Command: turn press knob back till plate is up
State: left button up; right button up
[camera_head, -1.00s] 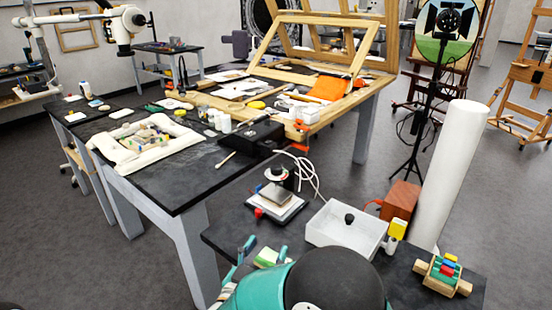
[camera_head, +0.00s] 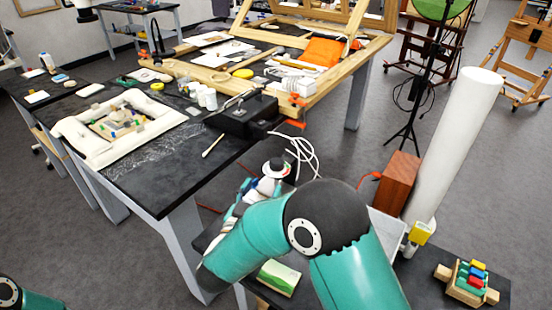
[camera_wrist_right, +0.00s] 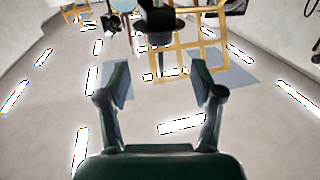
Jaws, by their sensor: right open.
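The press's knob (camera_head: 275,168), dark on top with a pale rim, shows just beyond my right arm in the head view. The press plate and base are hidden behind that arm, so the plate's height cannot be told. My right gripper (camera_head: 245,192) is partly hidden beside the knob, close to it and to its left in the picture. Contact cannot be told. The knob is not clearly seen there. My left gripper is out of view.
White cables (camera_head: 303,155) lie behind the knob. A green-and-white block (camera_head: 279,278), an orange-brown box (camera_head: 398,183) and a wooden holder with coloured pieces (camera_head: 467,282) stand nearby. The dark worktable (camera_head: 160,185) is at left. A white roll (camera_head: 455,140) rises at right.

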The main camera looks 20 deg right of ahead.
aim_at(274, 168)
jog(key=p+x, duration=0.2)
jog(key=x, duration=0.9)
jog(key=shift+s+p, duration=0.1)
jog(key=shift+p, duration=0.2)
jog(key=shift+d, duration=0.1)
jog(key=c, duration=1.2)
jog(key=shift+o, duration=0.2)
